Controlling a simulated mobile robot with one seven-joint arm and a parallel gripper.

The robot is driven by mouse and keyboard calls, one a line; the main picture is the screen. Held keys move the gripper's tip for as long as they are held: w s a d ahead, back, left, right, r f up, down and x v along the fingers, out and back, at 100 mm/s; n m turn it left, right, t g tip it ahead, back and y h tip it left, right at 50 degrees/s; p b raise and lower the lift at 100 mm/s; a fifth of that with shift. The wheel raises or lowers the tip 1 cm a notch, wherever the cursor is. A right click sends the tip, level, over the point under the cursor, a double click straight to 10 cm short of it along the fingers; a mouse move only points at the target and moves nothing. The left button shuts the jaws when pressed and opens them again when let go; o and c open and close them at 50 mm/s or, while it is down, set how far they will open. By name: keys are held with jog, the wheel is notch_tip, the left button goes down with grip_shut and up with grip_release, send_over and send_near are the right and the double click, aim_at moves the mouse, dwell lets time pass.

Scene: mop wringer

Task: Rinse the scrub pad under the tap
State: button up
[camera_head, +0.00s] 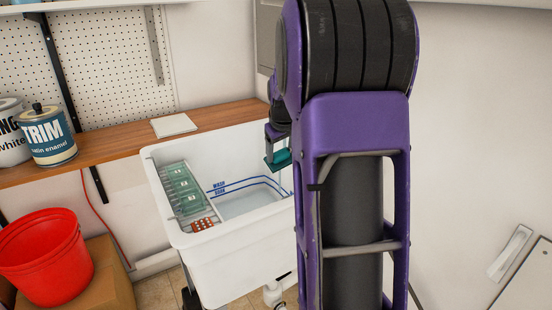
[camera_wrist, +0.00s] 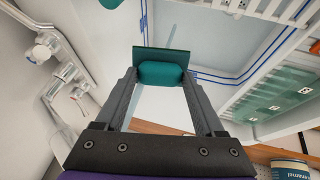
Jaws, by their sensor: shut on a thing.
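The teal scrub pad (camera_head: 279,160) is in my gripper (camera_head: 274,135), over the right part of the white sink (camera_head: 232,254). In the wrist view my gripper (camera_wrist: 160,80) is shut on the pad (camera_wrist: 160,73), which sits between the fingertips with its flat face pointing away from me. A pale metal tap (camera_wrist: 66,86) is on the wall side at the left of the wrist view, apart from the pad. The tap is hidden behind my arm in the head view. I cannot make out running water.
A wooden shelf (camera_head: 110,146) behind holds a TRIM can (camera_head: 48,138) and a white tile (camera_head: 173,125). A red bucket (camera_head: 45,256) stands on a cardboard box at left.

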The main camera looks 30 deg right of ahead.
jog(key=s+a+b, duration=0.2)
jog(key=s+a, duration=0.1)
jog(key=s, duration=0.4)
jog(key=shift+s+a+b, duration=0.15)
jog(key=shift+a+b, duration=0.1)
jog(key=shift+b, duration=0.15)
dwell(0.3)
jog(key=shift+r, duration=0.1)
dwell(1.1)
jog(key=s+a+r+p, duration=0.1)
jog(key=s+a+r, duration=0.1)
jog(key=s+r, duration=0.1)
jog(key=shift+s+r+p, duration=0.4)
jog(key=shift+s, duration=0.35)
